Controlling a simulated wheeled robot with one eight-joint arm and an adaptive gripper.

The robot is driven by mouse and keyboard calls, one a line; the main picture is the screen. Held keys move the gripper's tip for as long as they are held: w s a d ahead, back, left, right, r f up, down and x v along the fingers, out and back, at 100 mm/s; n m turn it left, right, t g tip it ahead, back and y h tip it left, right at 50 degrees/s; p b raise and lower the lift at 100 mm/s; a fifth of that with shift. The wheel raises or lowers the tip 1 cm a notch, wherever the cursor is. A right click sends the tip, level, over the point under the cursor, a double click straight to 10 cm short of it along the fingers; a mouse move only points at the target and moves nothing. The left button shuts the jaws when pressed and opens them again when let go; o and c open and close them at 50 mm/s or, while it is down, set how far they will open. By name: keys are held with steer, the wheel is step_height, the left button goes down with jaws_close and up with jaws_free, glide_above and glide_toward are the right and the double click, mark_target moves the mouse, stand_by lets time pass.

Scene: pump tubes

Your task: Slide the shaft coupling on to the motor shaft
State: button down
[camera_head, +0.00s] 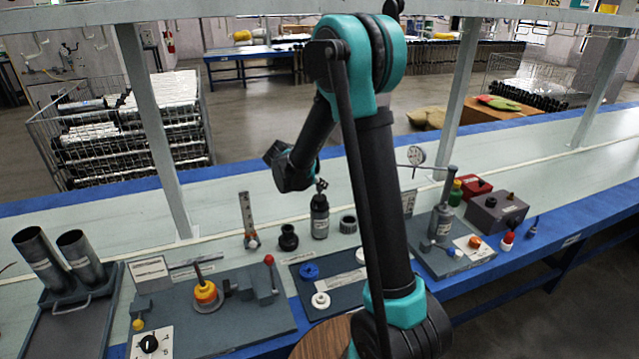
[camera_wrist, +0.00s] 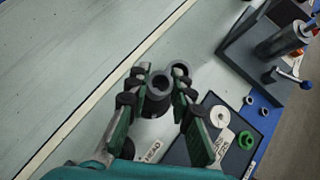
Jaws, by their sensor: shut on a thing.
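My gripper (camera_wrist: 158,88) is shut on a dark round piece with a bore at its top, which looks like the shaft coupling (camera_wrist: 160,83). In the head view my gripper (camera_head: 320,188) is small, pointing down at the top of a dark upright cylinder with a pale label (camera_head: 320,222). That cylinder may be the motor; I cannot tell its shaft. In the wrist view a wider dark body (camera_wrist: 155,107) shows just below the coupling. I cannot tell whether they touch.
A grey ring (camera_head: 348,224) and a black round part (camera_head: 288,237) stand close on either side. A tray (camera_head: 345,297) with a blue ring (camera_head: 309,270) and white ring (camera_head: 320,300) lies in front. A lever fixture (camera_head: 441,218) stands right; a board (camera_head: 240,320) lies left.

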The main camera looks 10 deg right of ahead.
steer(key=shift+f, duration=1.05)
steer(key=c, duration=1.3)
jaws_free()
steer(key=shift+o, duration=0.2)
steer(key=v, duration=1.2)
steer(key=s+d+f+m+g+y, duration=0.1)
steer(key=s+d+f+m+y, duration=0.1)
steer(key=s+d+m, duration=0.4)
steer(key=s+d+f+m+g+y, duration=0.1)
steer(key=s+d+f+m, duration=0.1)
steer(key=s+d+m, duration=0.4)
steer(key=s+f+m+y, duration=0.2)
steer(key=s+m, duration=0.5)
steer(key=s+a+f+m+y, duration=0.1)
steer(key=s+f+m, duration=0.2)
steer(key=s+m, duration=0.4)
steer(key=shift+s+a+f+y, duration=0.3)
steer(key=shift+s+y, duration=0.1)
steer(key=shift+s, duration=0.3)
